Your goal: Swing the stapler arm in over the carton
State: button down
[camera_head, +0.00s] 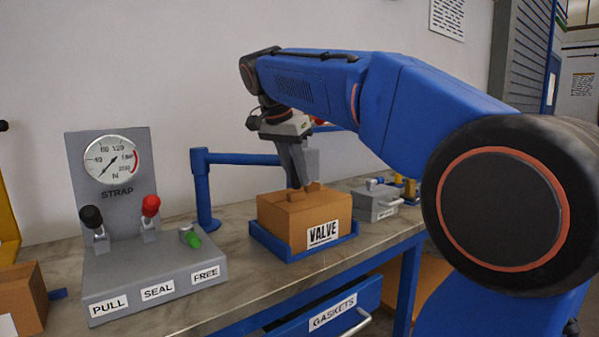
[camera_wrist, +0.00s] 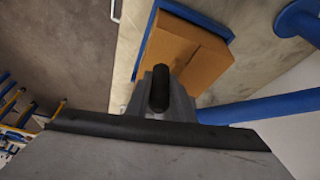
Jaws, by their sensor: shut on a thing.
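The carton (camera_head: 303,217) is a brown box with a VALVE label, sitting in a shallow blue tray (camera_head: 307,255) on the bench. My gripper (camera_head: 296,165) is shut at that head, above the carton in the head view.
A grey strap console (camera_head: 155,265) with a gauge and three levers stands left of the post. A grey box (camera_head: 375,202) sits right of the carton. A blue GASKETS drawer (camera_head: 325,312) is under the bench. Another carton (camera_head: 22,300) is at far left.

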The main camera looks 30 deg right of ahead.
jog(key=shift+s+a, duration=0.1)
jog(key=shift+a, duration=0.1)
jog(key=c, duration=1.5)
grip_release()
jog(key=shift+s+a, duration=0.1)
jog(key=shift+a, duration=0.05)
jog(key=shift+c, duration=0.2)
jog(key=shift+r, duration=0.1)
jog(key=v, duration=1.7)
jog(key=s+f+n+t+y, duration=0.1)
jog(key=s+f+n, duration=0.3)
jog(key=f, duration=1.1)
jog(key=s+a+f+n+t+y, duration=0.1)
jog(key=s+f+n, duration=0.4)
jog(key=s+f, duration=0.5)
jog(key=s+a+f+n+t+y, duration=0.1)
jog(key=s+f+n, duration=0.4)
jog(key=f, duration=1.7)
jog(key=s+y, duration=0.1)
jog(key=s, duration=0.1)
jog(key=shift+s+a, duration=0.15)
jog(key=shift+s, duration=0.25)
jog(key=shift+f, duration=0.1)
